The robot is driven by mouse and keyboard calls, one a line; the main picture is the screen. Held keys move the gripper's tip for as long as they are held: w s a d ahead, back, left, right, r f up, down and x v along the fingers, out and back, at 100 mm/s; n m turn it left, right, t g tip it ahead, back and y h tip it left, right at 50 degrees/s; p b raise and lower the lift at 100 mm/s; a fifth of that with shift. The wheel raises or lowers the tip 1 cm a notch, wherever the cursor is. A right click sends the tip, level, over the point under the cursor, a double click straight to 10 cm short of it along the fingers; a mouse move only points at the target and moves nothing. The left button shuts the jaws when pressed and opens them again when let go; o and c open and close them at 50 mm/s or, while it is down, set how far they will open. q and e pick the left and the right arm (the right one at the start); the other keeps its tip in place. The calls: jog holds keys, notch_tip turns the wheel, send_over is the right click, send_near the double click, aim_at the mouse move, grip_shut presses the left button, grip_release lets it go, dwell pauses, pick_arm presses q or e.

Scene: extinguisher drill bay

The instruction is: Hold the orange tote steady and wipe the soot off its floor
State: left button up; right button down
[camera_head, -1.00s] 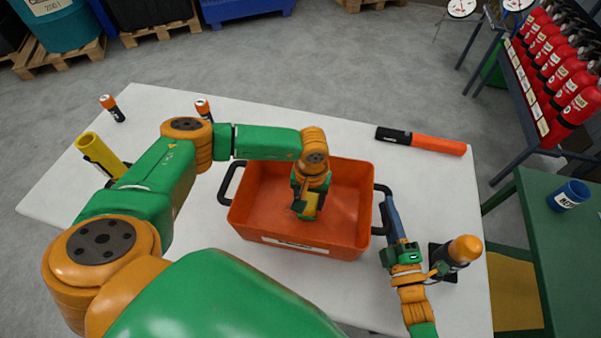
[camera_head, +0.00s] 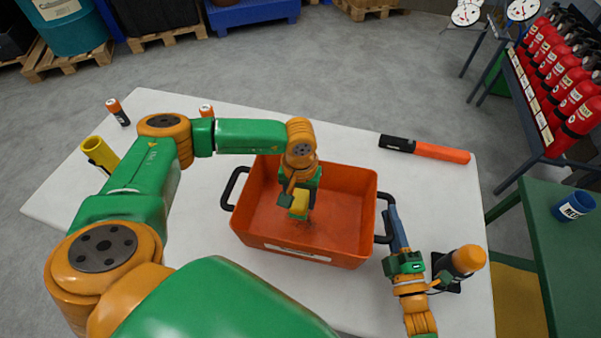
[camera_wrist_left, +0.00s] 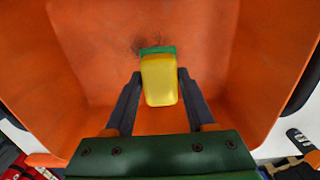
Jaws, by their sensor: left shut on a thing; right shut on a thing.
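The orange tote (camera_head: 350,254) stands on the white table with a black handle at each end. My left gripper (camera_head: 302,196) is inside the tote, shut on a yellow-and-green sponge (camera_head: 299,206). The left wrist view shows the sponge (camera_wrist_left: 161,82) between the two dark fingers, its green end towards the tote floor. A dark soot smudge (camera_wrist_left: 138,43) shows on the floor beside and beyond that green end. Whether the sponge touches the floor is hard to tell. My right gripper (camera_head: 393,214) is shut on the tote's right handle (camera_head: 382,236).
A black-and-orange tool (camera_head: 425,149) lies at the table's back right. An orange-topped object (camera_head: 466,262) stands close to my right gripper. A yellow cylinder (camera_head: 98,153) and two small orange-capped items (camera_head: 117,111) are at the left.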

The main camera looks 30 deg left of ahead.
aim_at(300, 199)
pick_arm(q)
jog(key=shift+r, duration=1.65)
